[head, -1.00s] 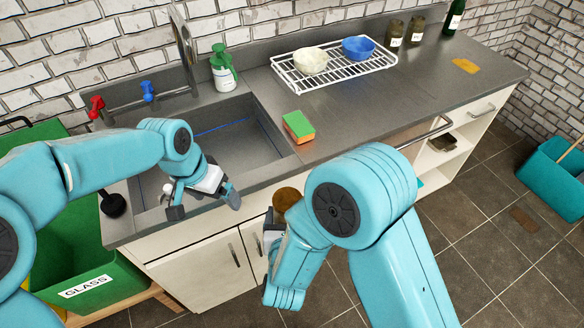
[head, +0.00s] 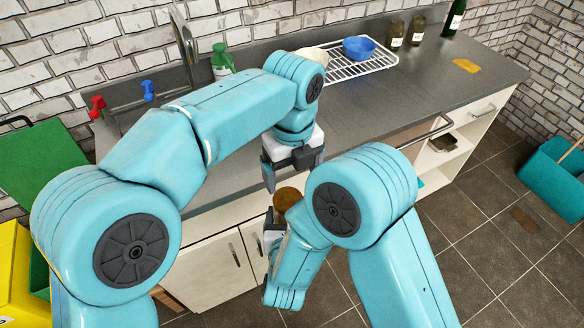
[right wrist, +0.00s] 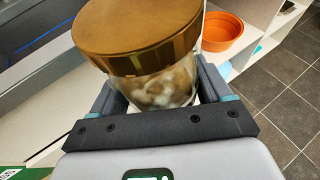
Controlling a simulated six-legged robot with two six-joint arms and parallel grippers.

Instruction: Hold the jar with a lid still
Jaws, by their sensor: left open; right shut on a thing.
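The jar with a lid shows in the right wrist view: a brown-gold lid (right wrist: 135,32) on a clear glass body (right wrist: 160,88) with pale brown and whitish contents. My right gripper (right wrist: 165,95) is shut on the jar's body, one finger on each side. My left gripper (head: 292,175) is open and empty, pointing down just above the lid. I cannot tell whether it touches the lid.
The counter (head: 390,120) carries a white dish rack (head: 375,66) with a blue bowl (head: 359,48), two dark jars and a green bottle (head: 454,18). A green spray bottle (head: 221,62) stands by the tap. An orange bowl (right wrist: 224,32) sits on a shelf.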

